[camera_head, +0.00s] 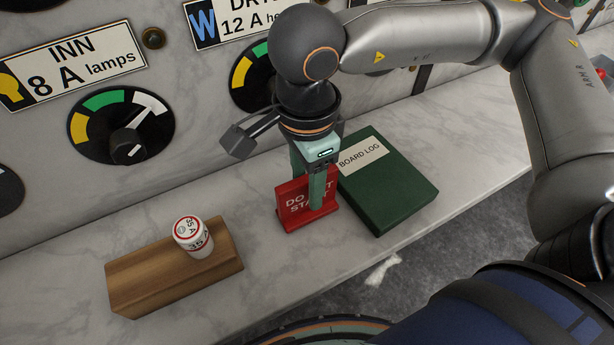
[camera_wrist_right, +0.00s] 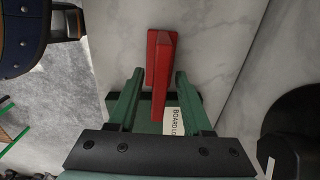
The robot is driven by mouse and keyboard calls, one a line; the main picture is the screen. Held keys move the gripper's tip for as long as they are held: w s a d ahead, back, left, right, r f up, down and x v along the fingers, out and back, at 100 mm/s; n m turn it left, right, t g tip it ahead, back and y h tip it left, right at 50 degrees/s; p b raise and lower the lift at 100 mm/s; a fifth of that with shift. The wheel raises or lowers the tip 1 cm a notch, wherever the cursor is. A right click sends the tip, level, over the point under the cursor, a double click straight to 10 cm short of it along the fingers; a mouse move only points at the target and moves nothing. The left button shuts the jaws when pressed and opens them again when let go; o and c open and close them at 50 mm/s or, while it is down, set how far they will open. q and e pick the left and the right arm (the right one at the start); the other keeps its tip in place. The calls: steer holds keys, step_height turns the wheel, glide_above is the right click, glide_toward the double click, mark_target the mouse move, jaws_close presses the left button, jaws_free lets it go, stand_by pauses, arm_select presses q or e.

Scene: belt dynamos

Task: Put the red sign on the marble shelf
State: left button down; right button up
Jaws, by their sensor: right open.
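The red sign (camera_head: 294,204), lettered in white, stands upright on the marble shelf (camera_head: 400,278). My right gripper (camera_head: 309,200) points down over the sign, and one finger covers part of its lettering. In the right wrist view the red sign (camera_wrist_right: 161,75) lies between the two green fingers of the right gripper (camera_wrist_right: 153,82). The fingers are apart, with a gap showing on each side of the sign. My left gripper is not in view.
A green board log book (camera_head: 390,185) lies just right of the sign. A wooden block (camera_head: 150,275) with a white and red fuse (camera_head: 193,237) stands to the left. A wall panel with dials (camera_head: 122,125) rises behind. The shelf's front edge drops to a grey floor.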

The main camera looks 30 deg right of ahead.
step_height(320, 180, up, 12)
steer(key=p, duration=0.1)
steer(key=shift+r, duration=0.15)
stand_by(0.6)
